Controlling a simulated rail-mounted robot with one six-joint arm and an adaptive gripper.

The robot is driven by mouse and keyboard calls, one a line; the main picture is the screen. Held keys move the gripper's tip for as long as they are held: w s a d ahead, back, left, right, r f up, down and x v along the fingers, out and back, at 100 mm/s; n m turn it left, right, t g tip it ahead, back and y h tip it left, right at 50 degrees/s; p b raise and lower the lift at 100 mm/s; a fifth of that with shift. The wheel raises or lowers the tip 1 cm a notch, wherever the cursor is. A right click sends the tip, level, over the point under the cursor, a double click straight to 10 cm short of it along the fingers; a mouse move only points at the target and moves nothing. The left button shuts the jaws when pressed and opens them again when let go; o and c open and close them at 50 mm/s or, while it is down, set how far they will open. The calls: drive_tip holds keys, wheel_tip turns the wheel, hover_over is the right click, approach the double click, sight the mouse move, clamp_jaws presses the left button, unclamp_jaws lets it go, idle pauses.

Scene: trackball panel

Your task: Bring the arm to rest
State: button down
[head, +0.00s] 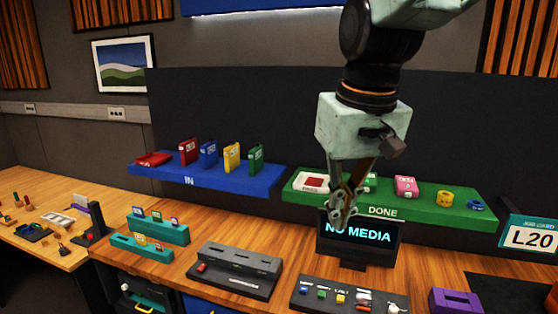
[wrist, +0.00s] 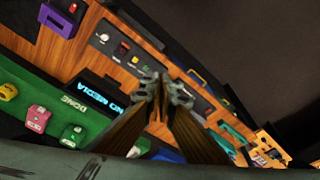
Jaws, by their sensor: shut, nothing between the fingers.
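My gripper (head: 343,212) hangs in the air in the head view, pointing down, in front of the green DONE shelf and the "NO MEDIA" screen. It covers part of both. Its fingers are together and hold nothing. In the wrist view my gripper (wrist: 163,88) also shows with its fingertips together, over the workbench, with the scene tilted behind it. It appears apart from everything around it.
The green DONE shelf (head: 420,206) holds several small items. The blue IN shelf (head: 215,183) holds several coloured cases. The screen (head: 380,236), a dark grey device (head: 235,268), teal racks (head: 150,240), a black tray (head: 312,305) and a purple box (head: 455,301) stand on the wooden bench.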

drive_tip(key=s+d+f+m+b, duration=0.1)
drive_tip(key=s+d, duration=0.3)
drive_tip(key=s, duration=0.8)
drive_tip(key=s+d+f+m+t+b, duration=0.1)
drive_tip(key=s+d+f, duration=0.3)
drive_tip(key=s, duration=0.8)
drive_tip(key=shift+s+d+f+m+b, duration=0.2)
drive_tip(key=shift+d+f+m+b, duration=0.2)
drive_tip(key=shift+d+b, duration=0.25)
drive_tip(key=shift+w+r, duration=0.1)
